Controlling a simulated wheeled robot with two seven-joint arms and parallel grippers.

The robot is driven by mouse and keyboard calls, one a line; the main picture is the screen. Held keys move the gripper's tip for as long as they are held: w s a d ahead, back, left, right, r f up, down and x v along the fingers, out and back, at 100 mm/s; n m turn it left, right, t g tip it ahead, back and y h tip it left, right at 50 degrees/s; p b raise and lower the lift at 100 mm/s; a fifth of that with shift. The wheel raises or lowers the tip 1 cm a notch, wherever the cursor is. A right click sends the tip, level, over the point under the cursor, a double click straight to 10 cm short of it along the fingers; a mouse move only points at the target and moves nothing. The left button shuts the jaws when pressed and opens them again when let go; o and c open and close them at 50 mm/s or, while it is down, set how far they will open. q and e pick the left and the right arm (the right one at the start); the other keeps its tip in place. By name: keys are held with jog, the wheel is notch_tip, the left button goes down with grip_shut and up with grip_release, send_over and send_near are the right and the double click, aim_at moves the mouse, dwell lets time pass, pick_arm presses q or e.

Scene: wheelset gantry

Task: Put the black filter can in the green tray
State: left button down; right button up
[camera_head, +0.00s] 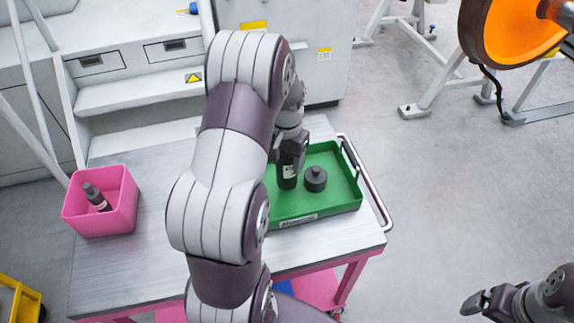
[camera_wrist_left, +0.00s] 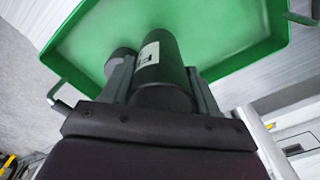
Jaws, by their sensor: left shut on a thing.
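The black filter can (camera_head: 287,172), a dark cylinder with a pale label, is held by my left gripper (camera_head: 290,160), whose fingers are shut on it. In the left wrist view the can (camera_wrist_left: 168,62) stands out between the two fingers (camera_wrist_left: 160,90), over the floor of the green tray (camera_wrist_left: 225,30). In the head view the can is upright inside the outline of the green tray (camera_head: 335,199). I cannot tell whether its base touches the tray floor. My left arm hides the tray's left part. My right gripper (camera_head: 474,303) is at the lower right, away from the table; its finger gap is unclear.
A short dark knobbed part (camera_head: 316,180) sits in the tray, right beside the can. A pink bin (camera_head: 101,220) with a dark bottle (camera_head: 97,198) stands at the table's left. The grey tabletop (camera_head: 135,265) is clear in front. A rail (camera_head: 368,185) edges the right side.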

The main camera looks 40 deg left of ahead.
aim_at(287, 169)
pick_arm(q)
jog(key=f, duration=0.2)
jog(key=shift+s+f, duration=0.2)
jog(key=shift+f, duration=0.2)
jog(key=shift+w+f, duration=0.3)
jog(key=shift+s, duration=0.1)
jog(key=shift+c, duration=1.4)
grip_release()
jog(key=shift+s+f, duration=0.1)
notch_tip(287, 169, up, 12)
jog(key=s+d+f, duration=0.1)
jog(key=s+d, duration=0.4)
jog(key=d, duration=0.3)
jog(key=s+d+f+m+t, duration=0.1)
jog(key=s+d+f, duration=0.1)
jog(key=s+d, duration=0.3)
jog(key=d, duration=0.3)
jog(key=shift+s+f, duration=0.25)
jog(key=shift+s, duration=0.15)
